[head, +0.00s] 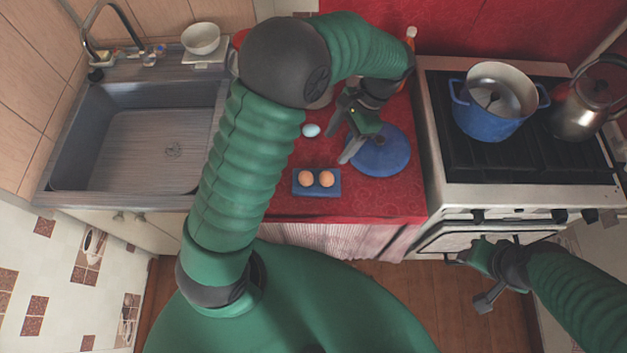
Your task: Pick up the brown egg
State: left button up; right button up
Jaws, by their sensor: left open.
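Two brown eggs, a left one (305,179) and a right one (327,178), sit side by side in a small blue holder (316,191) near the front of the red counter (392,200). A pale blue egg (311,130) lies behind them on the counter. My right gripper (470,279) is open and empty in front of the stove, low and away from the eggs.
A blue pot (487,128) and a metal kettle (584,108) stand on the stove (540,166) at right. A sink (140,140) and a white bowl (201,38) are at left. My left arm hides part of the counter.

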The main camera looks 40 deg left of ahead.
aim_at(309, 174)
pick_arm(q)
jog(key=x, duration=0.4)
jog(key=a+x, duration=0.1)
jog(key=x, duration=0.2)
jog(key=a+x, duration=0.1)
jog(key=x, duration=0.3)
jog(key=shift+s+f, duration=0.3)
jog(key=shift+f, duration=0.05)
jog(key=x, duration=0.3)
jog(key=shift+s+d+f+p, duration=0.15)
jog(key=shift+s+f+p, duration=0.15)
jog(key=shift+f, duration=0.3)
jog(key=shift+w+a+f, duration=0.1)
jog(key=shift+a, duration=0.6)
jog(key=c, duration=0.4)
jog(key=shift+d, duration=0.25)
jog(key=c, duration=0.4)
jog(key=shift+d, duration=0.15)
jog(key=shift+c, duration=0.2)
pick_arm(e)
jog(key=shift+s+a+r, duration=0.35)
jog(key=shift+a+r, duration=0.1)
jog(key=shift+a, duration=0.1)
